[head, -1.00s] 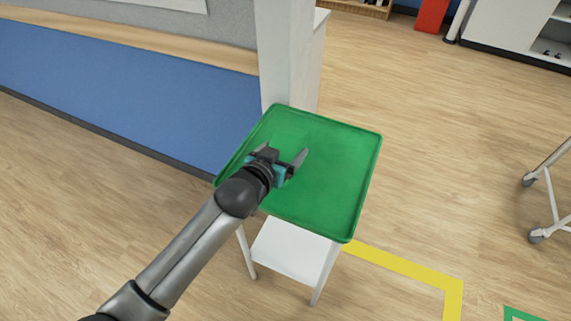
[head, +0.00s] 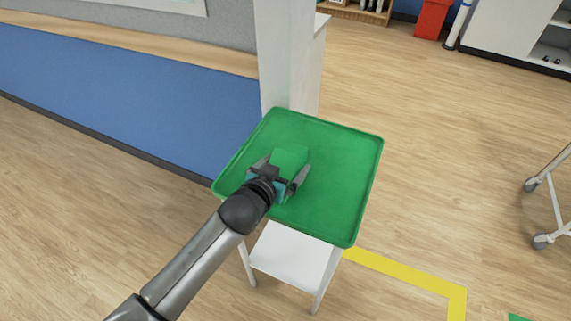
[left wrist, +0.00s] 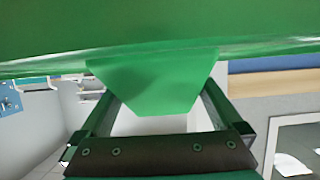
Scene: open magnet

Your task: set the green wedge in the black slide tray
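The green wedge (head: 290,158) is over the green tray top of a small white stand, at the left part of the tray. Its colour nearly matches the tray. My left gripper (head: 281,172) is low over the tray, its fingers on either side of the wedge. In the left wrist view the wedge (left wrist: 152,85) shows as a green block between the fingertips. I cannot tell whether the fingers press on it or whether it touches the tray. The black slide tray is not seen in either view. My right gripper is not in view.
The green tray (head: 345,180) has a raised rim and is otherwise bare. A white post (head: 285,60) stands right behind it. A blue mat (head: 130,90) lies to the left. A wheeled white frame (head: 550,200) is at the right. Wooden floor lies open between.

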